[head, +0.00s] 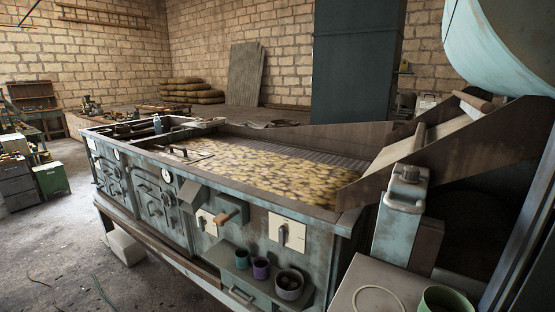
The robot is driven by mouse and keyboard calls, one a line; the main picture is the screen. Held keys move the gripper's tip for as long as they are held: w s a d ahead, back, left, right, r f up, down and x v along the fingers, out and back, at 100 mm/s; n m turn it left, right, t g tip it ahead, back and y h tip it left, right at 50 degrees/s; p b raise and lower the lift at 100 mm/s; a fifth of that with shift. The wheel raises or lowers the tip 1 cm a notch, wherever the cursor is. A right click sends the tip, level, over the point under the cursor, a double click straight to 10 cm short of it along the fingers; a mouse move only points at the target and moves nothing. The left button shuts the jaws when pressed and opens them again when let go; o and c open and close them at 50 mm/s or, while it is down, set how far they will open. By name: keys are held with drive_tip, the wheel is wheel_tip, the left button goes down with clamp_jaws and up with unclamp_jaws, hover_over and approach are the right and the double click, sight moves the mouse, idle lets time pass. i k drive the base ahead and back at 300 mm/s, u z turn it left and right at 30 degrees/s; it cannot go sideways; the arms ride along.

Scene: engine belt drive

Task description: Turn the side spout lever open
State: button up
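A long, worn blue-green machine (345,222) fills the middle of the head view. A grey angular chute (193,193) juts from its near side and looks like a side spout. Right of it, a wooden-ended handle (227,217) sticks out over a pale plate. Further right, a pale panel with a small lever (282,235) is set in the same side. I cannot tell for sure which of these is the side spout lever, or how it is set. My gripper is not in view.
Several cups and a dark pot (289,284) stand on a low shelf below the handles. Yellowish round pieces (275,170) lie in the open top. A metal post with a handle (402,205) and a sloped chute (440,150) stand right. Floor at left is mostly clear.

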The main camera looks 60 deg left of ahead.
sight(202, 223)
drive_tip(key=u, duration=2.4)
